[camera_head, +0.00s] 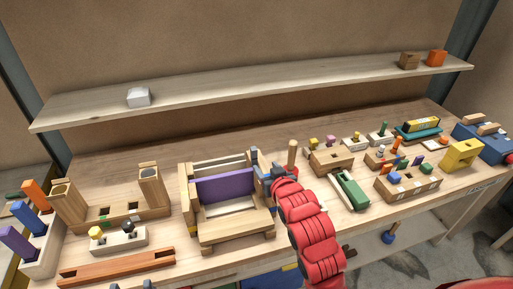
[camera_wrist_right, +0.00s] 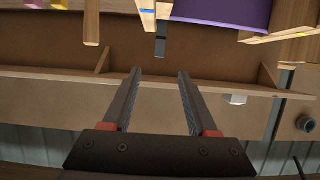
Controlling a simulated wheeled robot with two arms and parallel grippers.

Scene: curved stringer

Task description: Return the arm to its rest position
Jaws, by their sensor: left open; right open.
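My right arm, red and segmented, reaches up from the bottom of the head view. Its gripper (camera_head: 262,166) is at the right side of a wooden frame (camera_head: 238,234) that holds a purple panel (camera_head: 226,187). In the right wrist view the right gripper (camera_wrist_right: 160,72) is open, with nothing between its two dark fingers. The purple panel (camera_wrist_right: 222,12) shows at the top of that view, beyond the fingertips. My left gripper (camera_head: 131,286) shows only as two dark fingertips apart at the bottom edge of the head view; the rest of it is out of frame.
A long reddish wooden bar (camera_head: 117,266) lies at the front left. A wooden block with two uprights (camera_head: 122,217) stands behind it. A green block (camera_head: 350,191) and several small toys are right of my right arm. A shelf (camera_head: 250,88) spans the back.

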